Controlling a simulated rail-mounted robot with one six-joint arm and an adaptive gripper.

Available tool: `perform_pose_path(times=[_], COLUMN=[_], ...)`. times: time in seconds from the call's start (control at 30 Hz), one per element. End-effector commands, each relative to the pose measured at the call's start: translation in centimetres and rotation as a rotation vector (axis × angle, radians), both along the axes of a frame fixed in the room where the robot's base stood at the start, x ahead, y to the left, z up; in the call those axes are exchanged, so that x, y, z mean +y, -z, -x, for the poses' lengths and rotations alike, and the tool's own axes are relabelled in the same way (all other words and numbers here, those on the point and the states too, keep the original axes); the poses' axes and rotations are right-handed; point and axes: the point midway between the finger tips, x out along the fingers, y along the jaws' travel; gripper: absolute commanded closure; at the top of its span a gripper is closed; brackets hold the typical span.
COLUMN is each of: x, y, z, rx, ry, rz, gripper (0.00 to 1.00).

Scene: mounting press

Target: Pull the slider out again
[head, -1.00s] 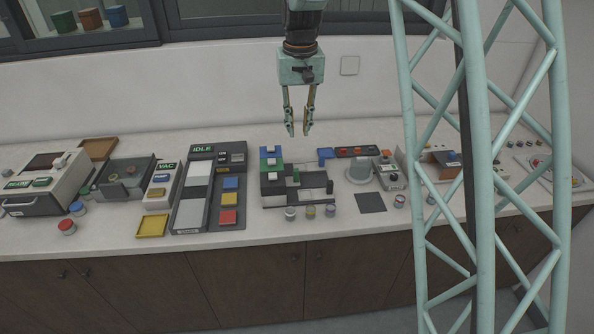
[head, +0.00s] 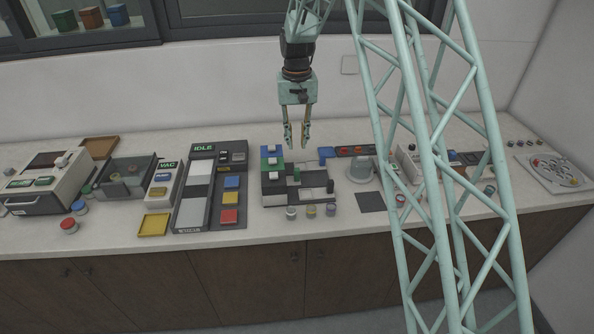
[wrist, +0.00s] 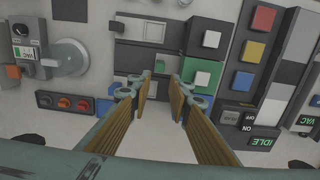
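The multi-part press unit (head: 290,200) stands on the counter at the middle. On its left side are a blue block (head: 265,150), a green block (head: 264,163) and a dark block (head: 265,177), each with a pale square piece. I cannot tell for sure which part is the slider. My gripper (head: 296,143) is open and empty, pointing down above the unit's back part and apart from it. In the wrist view, my gripper (wrist: 162,88) has a clear gap between its fingers. The green block (wrist: 215,66) shows just right of the fingertips there, and the right finger hides some of the unit.
Left of the unit is the IDLE panel (head: 203,149) with blue, yellow and red buttons. Several small jars (head: 291,213) stand along its front. A grey round device (head: 361,168) and a dark mat (head: 370,202) lie to the right. The lattice column crosses the right side.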

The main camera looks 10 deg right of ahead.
Motion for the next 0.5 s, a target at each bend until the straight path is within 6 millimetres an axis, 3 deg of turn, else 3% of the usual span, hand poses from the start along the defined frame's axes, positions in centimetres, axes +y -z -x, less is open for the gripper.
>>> perform_pose_path(times=[0.27, 0.5], x=[0.0, 0.0], y=[0.2, 1.5], z=[0.0, 0.1], rx=[0.001, 0.001], ry=[0.000, 0.000], rz=[0.000, 0.000], gripper=[0.82, 0.82])
